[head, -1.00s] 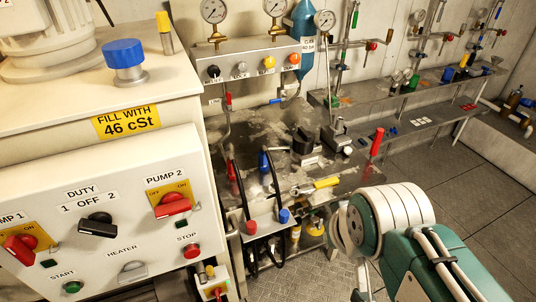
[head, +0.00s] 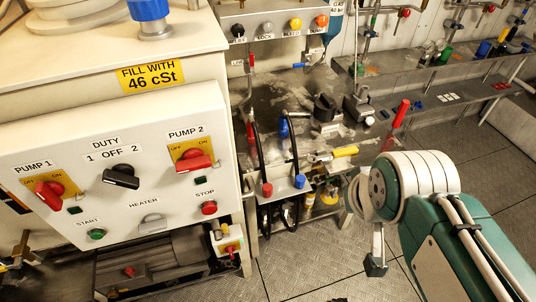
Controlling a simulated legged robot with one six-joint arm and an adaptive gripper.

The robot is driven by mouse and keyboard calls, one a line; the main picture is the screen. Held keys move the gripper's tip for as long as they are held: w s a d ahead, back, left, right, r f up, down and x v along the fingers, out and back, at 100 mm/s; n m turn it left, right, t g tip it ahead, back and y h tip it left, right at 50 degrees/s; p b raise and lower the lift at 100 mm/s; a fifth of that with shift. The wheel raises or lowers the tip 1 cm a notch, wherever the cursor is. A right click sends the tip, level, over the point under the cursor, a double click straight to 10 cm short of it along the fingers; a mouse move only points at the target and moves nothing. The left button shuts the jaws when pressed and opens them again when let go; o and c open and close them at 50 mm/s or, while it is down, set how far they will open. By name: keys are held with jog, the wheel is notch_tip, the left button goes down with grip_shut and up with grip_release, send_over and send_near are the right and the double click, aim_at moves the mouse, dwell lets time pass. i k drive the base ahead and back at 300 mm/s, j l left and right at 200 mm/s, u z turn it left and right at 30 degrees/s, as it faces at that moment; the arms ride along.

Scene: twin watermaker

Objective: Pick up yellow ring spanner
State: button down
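A yellow-handled tool with a metal head (head: 345,151) lies on the steel bench near its front edge; it looks like the spanner, but a ring end cannot be made out. My arm reaches in from the lower right. A dark part at its end, seemingly my gripper (head: 375,266), hangs below the wrist over the floor. It is in front of and below the tool in the picture, apart from it. The fingers are too small and partly hidden to tell open from shut, and I see nothing held.
The steel bench (head: 275,105) carries a dark block (head: 325,107) and red and blue fittings with black hoses. A red handle (head: 401,113) stands up at its right. The white control panel (head: 120,170) fills the left. Open floor (head: 310,265) lies in front.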

aim_at(339, 152)
jog(key=i+l, duration=0.4)
jog(key=l, duration=0.2)
jog(key=i+l, duration=0.45)
jog(key=l+z, duration=0.05)
jog(key=l, duration=0.1)
